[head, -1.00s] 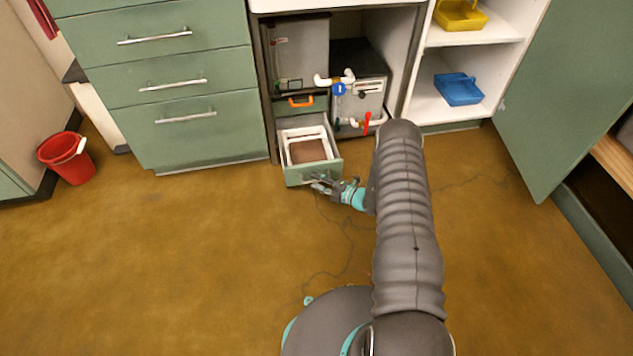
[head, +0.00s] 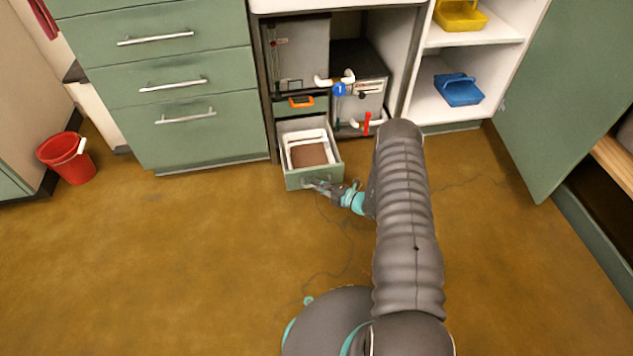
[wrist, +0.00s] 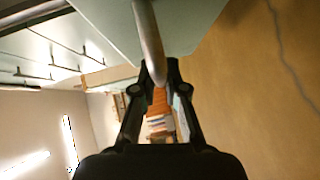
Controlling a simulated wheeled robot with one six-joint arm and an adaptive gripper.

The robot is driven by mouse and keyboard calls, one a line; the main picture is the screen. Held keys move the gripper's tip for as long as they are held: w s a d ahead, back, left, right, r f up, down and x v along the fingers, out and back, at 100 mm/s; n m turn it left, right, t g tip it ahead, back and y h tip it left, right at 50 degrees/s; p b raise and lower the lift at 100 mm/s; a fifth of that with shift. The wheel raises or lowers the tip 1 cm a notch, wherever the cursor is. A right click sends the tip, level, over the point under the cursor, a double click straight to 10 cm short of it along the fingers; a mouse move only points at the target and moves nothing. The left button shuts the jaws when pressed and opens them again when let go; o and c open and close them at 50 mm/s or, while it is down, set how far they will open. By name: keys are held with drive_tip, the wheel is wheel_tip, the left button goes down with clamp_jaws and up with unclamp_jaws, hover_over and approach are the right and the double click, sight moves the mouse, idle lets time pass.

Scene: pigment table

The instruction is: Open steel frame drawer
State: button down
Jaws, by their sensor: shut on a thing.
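The green-fronted drawer (head: 314,178) stands pulled out at the bottom of the cabinet in the head view. A white frame tray (head: 306,137) with a brown sheet shows inside it. My gripper (head: 318,185) is at the drawer's front face, reaching in from the right. In the wrist view its fingers (wrist: 160,78) are shut on a metal bar handle (wrist: 149,40) on the green drawer front (wrist: 190,25). The handle is mostly hidden by my gripper in the head view.
A second green drawer (head: 301,103) with an orange handle sits shut above. Pipes with a red lever (head: 367,123) stand to the right. A green door (head: 565,90) stands open at right. A red bucket (head: 66,157) is at far left.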

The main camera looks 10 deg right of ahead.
drive_tip(key=s, duration=0.5)
drive_tip(key=shift+f, duration=0.1)
drive_tip(key=c, duration=1.2)
unclamp_jaws()
drive_tip(key=shift+w, duration=0.1)
drive_tip(key=v, duration=1.2)
